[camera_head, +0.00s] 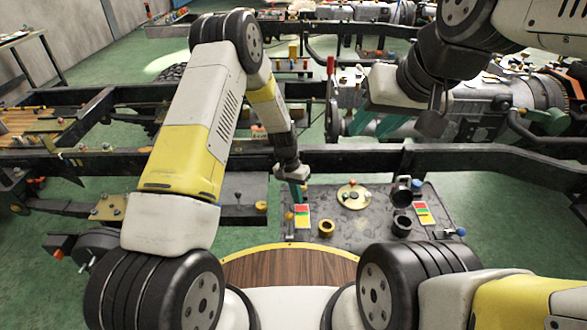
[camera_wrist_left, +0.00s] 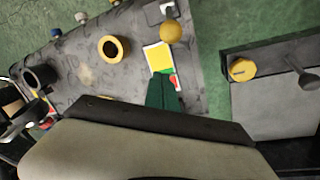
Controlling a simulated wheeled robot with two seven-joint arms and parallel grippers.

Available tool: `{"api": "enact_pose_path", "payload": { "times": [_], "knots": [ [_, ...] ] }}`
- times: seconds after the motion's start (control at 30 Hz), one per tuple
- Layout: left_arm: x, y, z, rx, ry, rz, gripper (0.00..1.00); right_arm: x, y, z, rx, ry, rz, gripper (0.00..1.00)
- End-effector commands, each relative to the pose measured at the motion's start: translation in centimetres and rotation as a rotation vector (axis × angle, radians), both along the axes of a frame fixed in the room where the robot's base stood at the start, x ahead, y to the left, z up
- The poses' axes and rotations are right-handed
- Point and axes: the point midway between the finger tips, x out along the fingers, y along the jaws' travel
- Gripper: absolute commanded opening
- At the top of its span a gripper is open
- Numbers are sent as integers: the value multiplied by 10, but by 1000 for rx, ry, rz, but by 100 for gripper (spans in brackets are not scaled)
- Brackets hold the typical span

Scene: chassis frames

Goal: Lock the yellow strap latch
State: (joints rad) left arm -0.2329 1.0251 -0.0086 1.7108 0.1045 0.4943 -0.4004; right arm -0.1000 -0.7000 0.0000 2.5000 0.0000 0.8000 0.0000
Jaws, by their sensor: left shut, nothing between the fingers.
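Several yellow parts show, and I cannot tell for sure which one is the strap latch. A yellow ball knob (camera_head: 289,215) sits at the left edge of the dark panel (camera_head: 375,232); it also shows in the left wrist view (camera_wrist_left: 171,31). A yellow ring (camera_head: 327,227) stands on the panel, also in the left wrist view (camera_wrist_left: 113,48). My left gripper (camera_head: 296,192) is shut and empty, fingers pointing down over the panel's left part; its green fingers (camera_wrist_left: 163,92) overlap a coloured card (camera_wrist_left: 158,58). My right gripper (camera_head: 375,124) has its fingers apart, above the frame rail.
A yellow disc (camera_head: 353,196), black cylinders (camera_head: 402,226) and a second coloured card (camera_head: 425,213) are on the panel. A grey plate (camera_wrist_left: 275,108) with a yellow cap (camera_wrist_left: 242,69) lies beside it. The dark rail (camera_head: 450,158) runs behind. Green floor separates panel and plate.

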Motion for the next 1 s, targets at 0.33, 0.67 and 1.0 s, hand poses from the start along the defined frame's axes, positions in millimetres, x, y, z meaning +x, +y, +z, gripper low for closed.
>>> {"api": "enact_pose_path", "payload": {
  "times": [0.33,0.67,1.0],
  "knots": [
    [-26,12,-17,-1,-1,0,0,0,0,0,0,0,0,36],
    [-34,17,-14,0,0,0,0,0,0,0,0,0,0,36],
    [-27,17,-13,-1,-19,-1,0,0,0,0,0,0,0,36]
  ]
}}
